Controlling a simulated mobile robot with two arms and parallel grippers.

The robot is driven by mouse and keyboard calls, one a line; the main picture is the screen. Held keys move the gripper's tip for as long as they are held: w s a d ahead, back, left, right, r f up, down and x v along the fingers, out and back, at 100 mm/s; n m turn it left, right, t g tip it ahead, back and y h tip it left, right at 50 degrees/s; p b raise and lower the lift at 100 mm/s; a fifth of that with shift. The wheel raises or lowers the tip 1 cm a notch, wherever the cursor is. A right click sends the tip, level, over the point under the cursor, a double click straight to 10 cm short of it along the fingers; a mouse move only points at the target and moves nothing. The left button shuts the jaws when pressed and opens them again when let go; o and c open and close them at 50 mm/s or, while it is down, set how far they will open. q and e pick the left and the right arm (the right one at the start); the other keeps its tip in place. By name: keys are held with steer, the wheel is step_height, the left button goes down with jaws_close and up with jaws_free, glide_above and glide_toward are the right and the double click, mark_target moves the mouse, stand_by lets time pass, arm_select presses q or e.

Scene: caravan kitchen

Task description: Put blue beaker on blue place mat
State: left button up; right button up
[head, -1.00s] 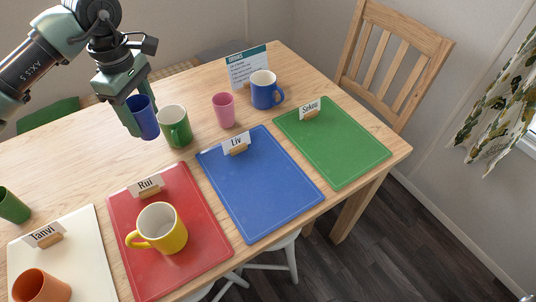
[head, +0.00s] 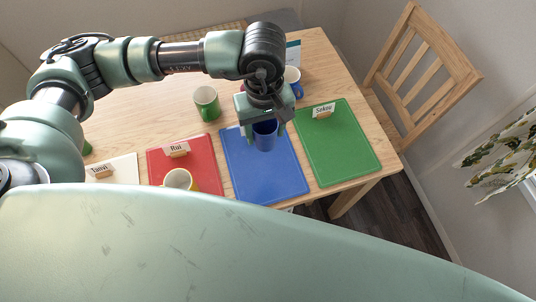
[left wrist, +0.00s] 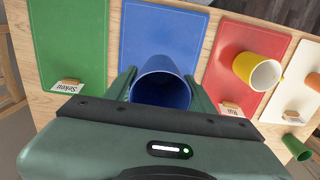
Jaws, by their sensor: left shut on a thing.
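The blue beaker (head: 265,136) is held upright in my left gripper (head: 262,128), over the far part of the blue place mat (head: 268,182). My left gripper is shut on it. In the left wrist view the beaker (left wrist: 161,84) sits between the two fingers, its open top facing the camera, with the blue mat (left wrist: 160,36) beyond it. I cannot tell whether the beaker's base touches the mat. The Liv name card is hidden behind the gripper. My right gripper is not in view.
The red mat (head: 204,160) with a yellow mug (head: 180,180) lies left of the blue mat, and the green mat (head: 340,150) lies right. My own green body covers the near foreground.

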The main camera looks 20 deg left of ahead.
arm_select(q)
step_height(320, 180, down, 16)
steer(key=p, duration=0.3)
steer(key=shift+f+p, duration=0.3)
steer(key=shift+f, duration=0.2)
steer(key=shift+f+b, duration=0.2)
steer(key=shift+b, duration=0.1)
steer(key=o, duration=1.4)
steer(key=shift+r, duration=0.1)
steer(key=shift+c, duration=0.2)
steer(key=shift+r, duration=0.1)
